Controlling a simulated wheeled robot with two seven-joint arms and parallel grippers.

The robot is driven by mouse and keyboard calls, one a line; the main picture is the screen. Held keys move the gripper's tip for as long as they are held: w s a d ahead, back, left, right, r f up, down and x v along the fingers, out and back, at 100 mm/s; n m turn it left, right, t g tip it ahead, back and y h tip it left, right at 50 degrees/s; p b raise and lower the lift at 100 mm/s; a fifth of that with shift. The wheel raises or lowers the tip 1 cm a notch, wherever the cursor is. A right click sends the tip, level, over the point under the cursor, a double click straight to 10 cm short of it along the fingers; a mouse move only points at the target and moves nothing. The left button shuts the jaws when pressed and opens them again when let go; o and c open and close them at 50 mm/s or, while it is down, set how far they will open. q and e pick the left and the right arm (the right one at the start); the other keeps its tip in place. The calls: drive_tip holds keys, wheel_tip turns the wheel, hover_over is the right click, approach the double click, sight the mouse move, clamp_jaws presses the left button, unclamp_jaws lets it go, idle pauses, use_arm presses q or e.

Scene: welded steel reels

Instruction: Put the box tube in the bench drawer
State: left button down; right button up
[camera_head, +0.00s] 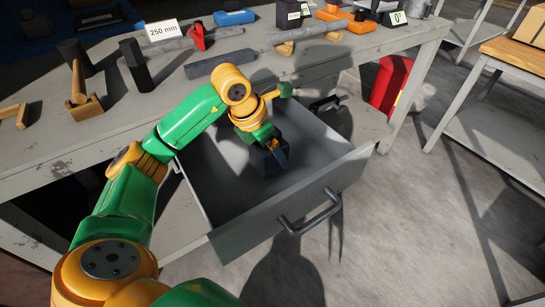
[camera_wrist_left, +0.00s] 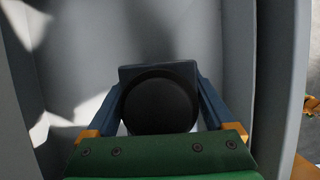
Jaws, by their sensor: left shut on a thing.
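My left gripper (camera_head: 278,150) reaches down into the open bench drawer (camera_head: 335,170) and is shut on a short dark piece, which I take to be the box tube (camera_head: 264,164). In the left wrist view the piece (camera_wrist_left: 160,100) has a squarish dark edge and a round black face, between the two blue fingers of the gripper (camera_wrist_left: 162,108). It is inside the drawer walls. I cannot tell whether it touches the drawer floor. My right gripper is not in view.
The drawer is pulled out, with its handle (camera_head: 310,213) at the front.

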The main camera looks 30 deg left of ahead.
sight(273, 159)
use_arm(q)
wheel_tip(273, 159, down, 3)
drive_tip(key=shift+r, duration=0.1)
drive_tip(key=shift+f, duration=0.2)
unclamp_jaws()
drive_tip(key=shift+s+r, duration=0.1)
drive_tip(key=shift+r, duration=0.25)
drive_tip(key=p+v, duration=0.1)
drive_tip(key=v, duration=1)
drive_tip(key=shift+s+r+p, duration=0.25)
drive_tip(key=shift+r+p, duration=0.05)
drive_tip(key=shift+p, duration=0.1)
